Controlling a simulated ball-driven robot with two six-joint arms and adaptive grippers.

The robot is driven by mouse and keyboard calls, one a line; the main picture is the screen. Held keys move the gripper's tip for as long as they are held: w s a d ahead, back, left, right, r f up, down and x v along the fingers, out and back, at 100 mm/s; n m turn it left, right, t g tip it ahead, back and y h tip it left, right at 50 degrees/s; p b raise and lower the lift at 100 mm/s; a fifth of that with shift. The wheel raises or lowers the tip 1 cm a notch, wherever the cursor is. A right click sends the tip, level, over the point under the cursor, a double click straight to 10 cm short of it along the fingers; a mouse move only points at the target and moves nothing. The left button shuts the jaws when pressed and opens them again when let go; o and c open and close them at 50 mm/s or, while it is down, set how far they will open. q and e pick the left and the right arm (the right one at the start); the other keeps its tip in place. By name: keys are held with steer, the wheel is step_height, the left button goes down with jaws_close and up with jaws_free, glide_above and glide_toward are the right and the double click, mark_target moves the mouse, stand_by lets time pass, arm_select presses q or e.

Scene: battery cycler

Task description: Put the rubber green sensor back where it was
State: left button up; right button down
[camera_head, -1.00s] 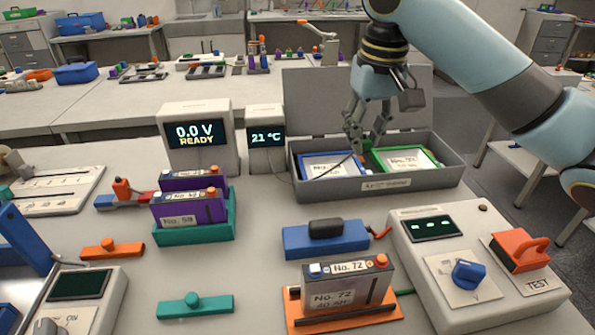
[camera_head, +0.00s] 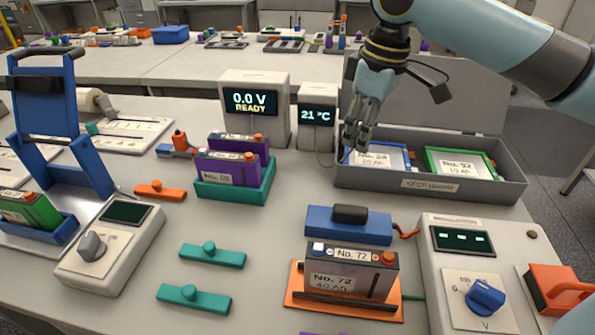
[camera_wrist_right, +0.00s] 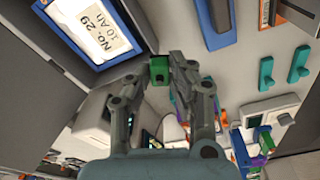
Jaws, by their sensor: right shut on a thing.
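My right gripper (camera_head: 350,148) hangs at the left end of the grey open case (camera_head: 425,184), beside the blue-framed No. 29 battery (camera_head: 385,155). In the right wrist view its fingers (camera_wrist_right: 165,62) are shut on the small green sensor (camera_wrist_right: 159,72). The sensor is too small or hidden to make out in the head view. A thin dark cable (camera_head: 322,158) hangs from the 21 °C display unit (camera_head: 318,114) toward the gripper. My left gripper is not in view.
A green-framed battery (camera_head: 458,163) lies in the case's right half. The 0.0 V READY unit (camera_head: 253,103) stands left of the thermometer. A teal holder with purple batteries (camera_head: 233,190) and a blue clamp block (camera_head: 348,224) stand in front. Table between them is clear.

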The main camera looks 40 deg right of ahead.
steer(key=shift+s+d+f, duration=0.2)
steer(key=shift+s+f, duration=0.05)
steer(key=shift+s, duration=0.1)
steer(key=shift+s+f, duration=0.15)
steer(key=shift+f, duration=0.15)
steer(key=b, duration=0.2)
glide_above(310, 173)
step_height(310, 173, down, 7)
steer(key=shift+s+d+r, duration=0.1)
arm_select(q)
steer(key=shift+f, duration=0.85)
arm_select(e)
steer(key=shift+f, duration=2)
steer(key=shift+f, duration=0.1)
steer(key=c, duration=1.2)
jaws_free()
